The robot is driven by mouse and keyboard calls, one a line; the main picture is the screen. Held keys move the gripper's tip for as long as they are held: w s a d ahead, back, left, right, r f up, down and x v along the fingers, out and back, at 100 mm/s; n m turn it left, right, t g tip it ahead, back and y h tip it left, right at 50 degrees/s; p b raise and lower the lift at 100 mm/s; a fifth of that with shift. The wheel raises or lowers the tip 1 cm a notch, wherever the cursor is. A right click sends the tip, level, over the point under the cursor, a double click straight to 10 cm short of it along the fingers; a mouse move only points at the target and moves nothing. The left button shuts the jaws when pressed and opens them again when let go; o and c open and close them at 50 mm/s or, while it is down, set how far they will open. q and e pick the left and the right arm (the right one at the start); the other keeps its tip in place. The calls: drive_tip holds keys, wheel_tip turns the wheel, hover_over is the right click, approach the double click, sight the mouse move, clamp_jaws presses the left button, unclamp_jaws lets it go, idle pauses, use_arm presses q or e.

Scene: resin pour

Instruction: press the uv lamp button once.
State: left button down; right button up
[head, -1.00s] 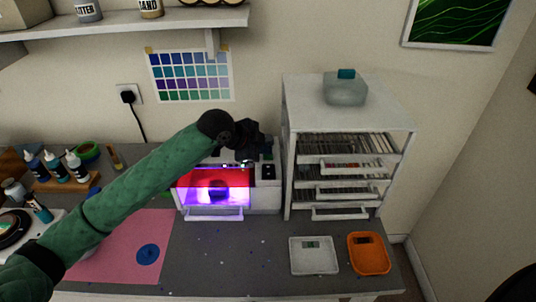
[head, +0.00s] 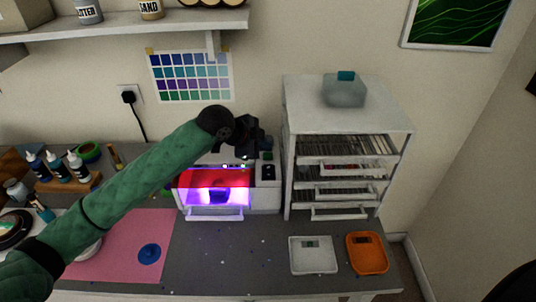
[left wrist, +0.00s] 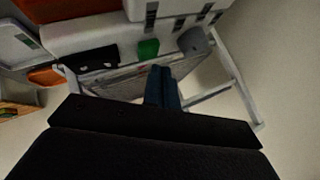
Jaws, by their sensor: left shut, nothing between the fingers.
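The UV lamp (head: 268,197) is a white box on the bench with a red upper window and a bright violet glow inside. A dark item sits in the glow. A green button (head: 267,156) is on its right side, above a black panel; the button also shows in the left wrist view (left wrist: 148,48). My left gripper (head: 250,143) is black, shut and empty, above and just left of the button, apparently apart from it. Its closed fingers (left wrist: 165,90) point toward the lamp top in the left wrist view. My right gripper is not in view.
A white drawer cabinet (head: 345,120) stands close on the lamp's right, with a lidded container (head: 345,88) on top. A white tray (head: 313,268) and an orange tray (head: 367,266) lie in front. A pink mat (head: 120,262) and several bottles are at left.

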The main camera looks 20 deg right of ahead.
sight(265, 156)
use_arm(q)
drive_tip(key=shift+r, duration=0.15)
drive_tip(key=shift+r+p, duration=1.7)
drive_tip(key=shift+r, duration=0.7)
